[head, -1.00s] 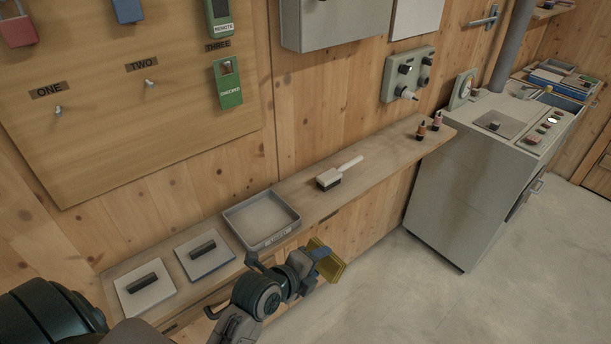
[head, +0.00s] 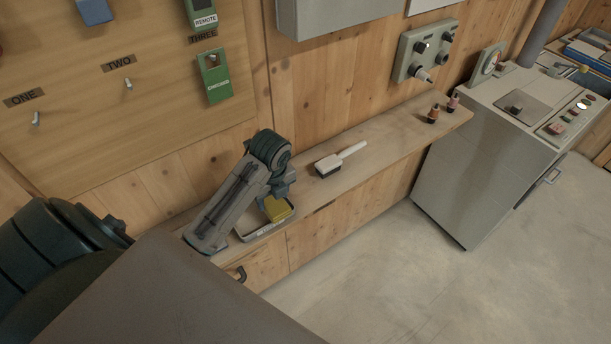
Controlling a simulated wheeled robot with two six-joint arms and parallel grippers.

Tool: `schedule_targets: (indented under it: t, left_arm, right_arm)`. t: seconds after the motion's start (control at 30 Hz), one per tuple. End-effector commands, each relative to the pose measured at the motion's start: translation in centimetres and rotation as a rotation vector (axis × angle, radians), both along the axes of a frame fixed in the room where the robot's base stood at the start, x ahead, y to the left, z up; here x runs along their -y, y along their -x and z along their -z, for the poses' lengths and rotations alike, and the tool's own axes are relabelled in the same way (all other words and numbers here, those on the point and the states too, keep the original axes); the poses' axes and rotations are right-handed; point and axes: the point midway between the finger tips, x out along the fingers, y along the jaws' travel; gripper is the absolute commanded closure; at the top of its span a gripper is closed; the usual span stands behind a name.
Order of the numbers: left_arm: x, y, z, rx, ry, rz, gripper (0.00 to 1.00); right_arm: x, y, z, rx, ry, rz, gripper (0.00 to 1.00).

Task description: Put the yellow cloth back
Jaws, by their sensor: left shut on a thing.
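The yellow cloth (head: 278,208) is at the shallow grey tray (head: 263,232) on the wooden shelf. My left gripper (head: 276,194) comes down from above and is shut on the cloth. The cloth is over or inside the tray; I cannot tell whether it touches the tray floor. My left arm hides much of the tray, and only its front rim and right corner show. My right gripper is not in view.
A white brush (head: 340,160) lies on the shelf (head: 390,140) right of the tray. Two small dropper bottles (head: 433,113) stand at the shelf's right end, near a grey machine (head: 490,150). A green tagged box (head: 214,75) hangs on the board above.

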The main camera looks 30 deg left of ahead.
Motion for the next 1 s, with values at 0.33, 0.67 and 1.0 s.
schedule_targets:
  t: [0.33, 0.67, 1.0]
  left_arm:
    - [0.5, -9.3, 1.4, 0.005, 0.004, 0.000, 0.64]
    - [0.6, -13.0, 1.1, 0.003, 0.002, 0.000, 0.64]
    - [0.6, -13.2, 4.7, 0.003, 0.001, 0.001, 0.64]
  right_arm:
    - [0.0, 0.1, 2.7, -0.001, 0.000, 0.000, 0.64]
    - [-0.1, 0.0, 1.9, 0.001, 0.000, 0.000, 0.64]
    - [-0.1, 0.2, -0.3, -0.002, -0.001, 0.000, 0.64]
